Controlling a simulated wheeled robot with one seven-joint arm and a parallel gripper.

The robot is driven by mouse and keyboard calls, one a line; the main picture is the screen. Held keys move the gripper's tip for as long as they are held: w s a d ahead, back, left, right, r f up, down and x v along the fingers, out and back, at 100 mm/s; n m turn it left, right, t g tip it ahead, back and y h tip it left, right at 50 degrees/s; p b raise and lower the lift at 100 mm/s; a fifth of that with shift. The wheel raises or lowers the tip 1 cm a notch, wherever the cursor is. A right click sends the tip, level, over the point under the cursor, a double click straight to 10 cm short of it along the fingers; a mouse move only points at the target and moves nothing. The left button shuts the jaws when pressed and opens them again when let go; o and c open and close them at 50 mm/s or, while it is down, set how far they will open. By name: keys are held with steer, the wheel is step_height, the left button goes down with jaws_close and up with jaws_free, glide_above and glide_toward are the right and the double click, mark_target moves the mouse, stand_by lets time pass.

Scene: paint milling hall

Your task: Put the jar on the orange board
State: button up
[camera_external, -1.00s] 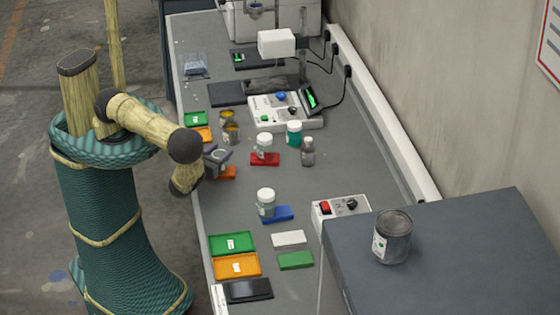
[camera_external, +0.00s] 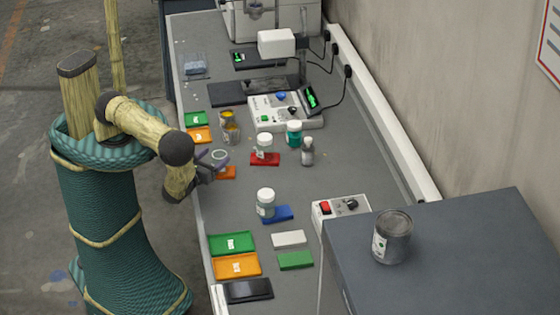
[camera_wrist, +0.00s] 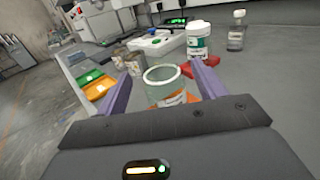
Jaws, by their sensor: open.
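A clear open-topped jar (camera_wrist: 163,87) with a white and orange label stands upright between my gripper's two spread fingers in the wrist view. The rim of the jar (camera_external: 220,155) shows just beyond my gripper (camera_external: 214,166) in the external view. My gripper is open, low over the bench's left side; finger contact with the jar cannot be told. The small orange board (camera_external: 227,173) lies at the jar's foot, partly hidden by the gripper. The orange board (camera_wrist: 192,98) also shows at the jar's right in the wrist view. Whether the jar rests on it is unclear.
Tins (camera_external: 230,130) stand behind. Green (camera_external: 233,244) and orange (camera_external: 237,265) trays lie in front.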

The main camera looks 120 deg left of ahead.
steer(key=d+b, duration=0.1)
steer(key=d, duration=0.7)
steer(key=shift+d+b, duration=0.25)
steer(key=shift+b, duration=0.1)
